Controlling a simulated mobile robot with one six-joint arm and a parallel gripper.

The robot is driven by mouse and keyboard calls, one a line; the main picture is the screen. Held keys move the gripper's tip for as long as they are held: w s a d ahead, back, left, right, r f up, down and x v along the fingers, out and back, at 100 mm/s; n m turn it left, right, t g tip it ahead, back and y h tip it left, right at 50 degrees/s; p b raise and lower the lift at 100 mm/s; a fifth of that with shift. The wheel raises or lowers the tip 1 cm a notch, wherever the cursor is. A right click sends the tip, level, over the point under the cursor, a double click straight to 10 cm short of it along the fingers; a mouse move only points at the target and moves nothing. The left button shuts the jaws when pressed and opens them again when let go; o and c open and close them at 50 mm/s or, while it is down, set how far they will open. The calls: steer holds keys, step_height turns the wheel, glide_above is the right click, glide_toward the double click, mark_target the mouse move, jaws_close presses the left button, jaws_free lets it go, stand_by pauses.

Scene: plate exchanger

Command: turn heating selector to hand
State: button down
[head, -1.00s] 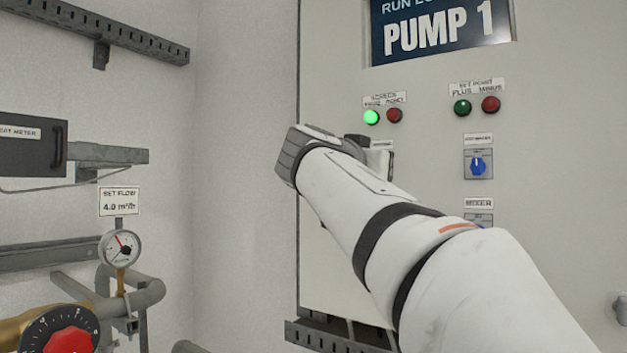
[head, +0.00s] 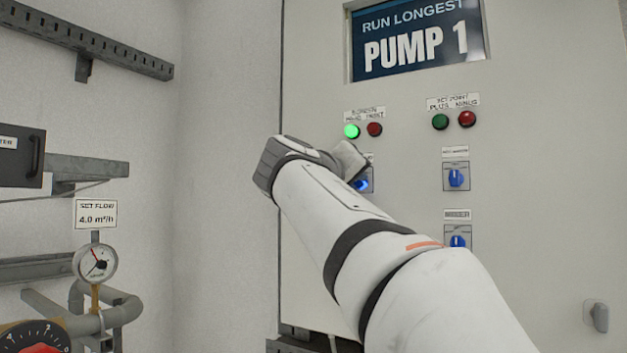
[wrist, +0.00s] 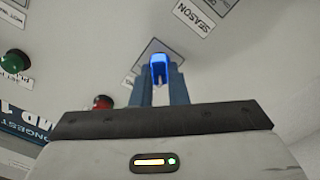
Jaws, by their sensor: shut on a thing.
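The selector at my gripper has a blue knob on a grey square plate; the knob (wrist: 159,66) sits between my fingertips in the wrist view. It shows partly in the head view (head: 363,185), just below and right of my gripper's body. My gripper (wrist: 160,88) is shut on this knob. The selector's own label is partly hidden and I cannot read it, so I cannot confirm it as the heating selector. Which position the knob points to is also unclear.
Two more blue selectors, upper (head: 456,177) and lower (head: 457,241), are to the right. A lit green button (head: 352,131) and a red button (head: 375,129) sit just above my gripper. The PUMP 1 screen (head: 415,42) is higher up. A gauge (head: 97,264) stands left.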

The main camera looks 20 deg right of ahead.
steer(key=shift+r+n, duration=0.2)
steer(key=shift+n, duration=0.3)
steer(key=c, duration=1.6)
jaws_free()
steer(key=shift+d+f, duration=0.1)
steer(key=shift+d, duration=0.05)
steer(key=shift+o, duration=0.8)
steer(key=shift+w+f, duration=0.1)
steer(key=b+v, duration=0.2)
steer(key=v, duration=0.5)
steer(key=shift+s+a, duration=0.25)
steer(key=shift+a, duration=0.1)
